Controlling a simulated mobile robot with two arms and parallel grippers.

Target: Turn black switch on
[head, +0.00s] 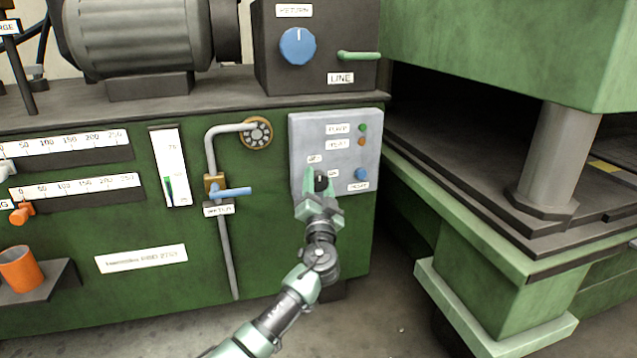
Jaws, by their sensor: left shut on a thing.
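The black switch (321,181) is a small dark knob on the lower left of the grey control panel (312,134), fixed to the front of the green machine. My left gripper (319,184) is at the panel with its green fingers on either side of the black switch, shut on it. The fingers hide part of the switch, so its exact position is hard to read. A small label stands just above it and an "ON" type label lies to its right, too small to read surely. My right gripper is not in view.
A blue button (361,174) sits right of the switch, with green (362,127) and orange (362,142) lamps above. A pipe with a blue lever (232,192) is to the left. A large green press (510,230) stands close on the right.

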